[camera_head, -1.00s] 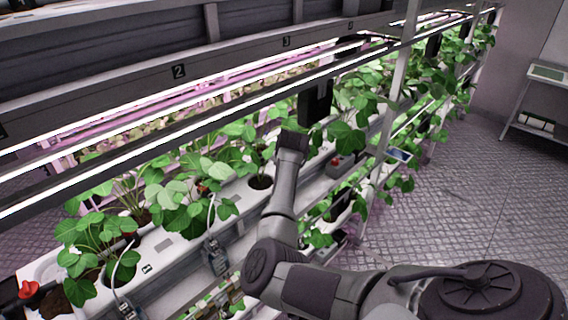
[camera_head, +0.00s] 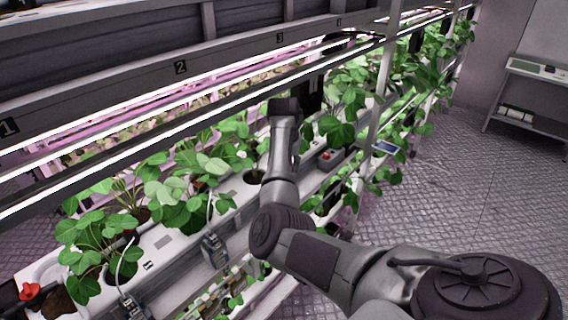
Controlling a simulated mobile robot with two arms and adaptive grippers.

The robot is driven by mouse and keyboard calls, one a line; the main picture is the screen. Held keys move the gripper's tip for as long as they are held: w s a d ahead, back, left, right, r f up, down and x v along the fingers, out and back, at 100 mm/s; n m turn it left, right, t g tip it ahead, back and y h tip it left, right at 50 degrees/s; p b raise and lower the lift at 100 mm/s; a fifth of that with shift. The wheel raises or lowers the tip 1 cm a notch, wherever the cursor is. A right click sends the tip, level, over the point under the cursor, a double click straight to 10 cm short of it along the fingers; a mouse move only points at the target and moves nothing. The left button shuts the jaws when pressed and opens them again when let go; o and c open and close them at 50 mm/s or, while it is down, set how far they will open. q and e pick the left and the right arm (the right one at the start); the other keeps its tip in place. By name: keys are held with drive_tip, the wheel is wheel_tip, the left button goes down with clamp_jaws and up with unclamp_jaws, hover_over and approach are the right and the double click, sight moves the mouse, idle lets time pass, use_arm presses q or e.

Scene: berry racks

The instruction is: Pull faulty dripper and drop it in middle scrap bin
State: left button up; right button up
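White planting troughs (camera_head: 180,235) hold leafy berry plants (camera_head: 190,190). Thin white drip tubes (camera_head: 209,210) run from the plants to grey clip-like fittings on the trough front, one at the middle (camera_head: 214,248) and one at the lower left (camera_head: 131,306). I cannot tell which dripper is faulty. My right arm reaches in from the lower right and points up over the trough. Its dark end (camera_head: 284,106) is by the plants under the light bar; the fingers cannot be made out. My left gripper is out of view. No scrap bin can be made out.
A rack beam with number plates 1 (camera_head: 9,127), 2 (camera_head: 180,67) and 3 (camera_head: 280,38) and bright light bars crosses above the plants. A red knob (camera_head: 30,291) sits at the lower left. A metal side table (camera_head: 540,70) stands far right. The floor at right (camera_head: 450,190) is clear.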

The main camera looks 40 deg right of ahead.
drive_tip(key=shift+w+r, duration=0.1)
drive_tip(key=shift+r, duration=0.2)
drive_tip(key=shift+d+r, duration=0.1)
drive_tip(key=shift+r, duration=1)
